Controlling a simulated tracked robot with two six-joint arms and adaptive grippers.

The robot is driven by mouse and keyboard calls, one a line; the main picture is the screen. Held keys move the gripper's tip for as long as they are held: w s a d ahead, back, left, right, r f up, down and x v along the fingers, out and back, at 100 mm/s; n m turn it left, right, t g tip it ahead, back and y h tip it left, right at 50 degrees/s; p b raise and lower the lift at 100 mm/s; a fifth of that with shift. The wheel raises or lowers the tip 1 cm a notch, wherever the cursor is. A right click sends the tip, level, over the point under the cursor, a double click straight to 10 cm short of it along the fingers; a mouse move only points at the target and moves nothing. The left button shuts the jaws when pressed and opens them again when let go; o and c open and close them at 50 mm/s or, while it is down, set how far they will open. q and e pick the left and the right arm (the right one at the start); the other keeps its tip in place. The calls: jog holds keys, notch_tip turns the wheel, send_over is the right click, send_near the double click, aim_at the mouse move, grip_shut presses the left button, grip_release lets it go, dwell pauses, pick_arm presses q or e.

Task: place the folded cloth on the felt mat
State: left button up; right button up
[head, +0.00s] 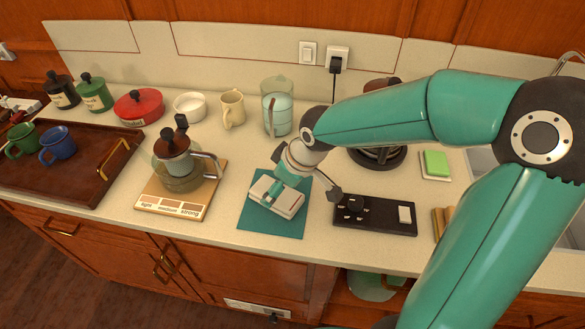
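The folded cloth (278,200), cream with a teal stripe, lies on the teal felt mat (265,227) near the counter's front edge. It sits within the mat, slightly angled. My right gripper (306,185) reaches in from the right and is just above the cloth's back right side. Its fingers are spread apart, one dark finger standing clear to the right of the cloth. Whether any part of it touches the cloth I cannot tell. My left gripper is not in view.
Left of the mat, a coffee pot (178,167) stands on a labelled wooden board (155,203). A black panel (385,216) lies to the right. Behind are a glass jug (277,112), a cream mug (231,110) and a white bowl (190,107). A dark tray (75,185) with mugs is far left.

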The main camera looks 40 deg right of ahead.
jog(key=v, duration=0.8)
jog(key=shift+r, duration=0.2)
jog(key=shift+s, duration=0.1)
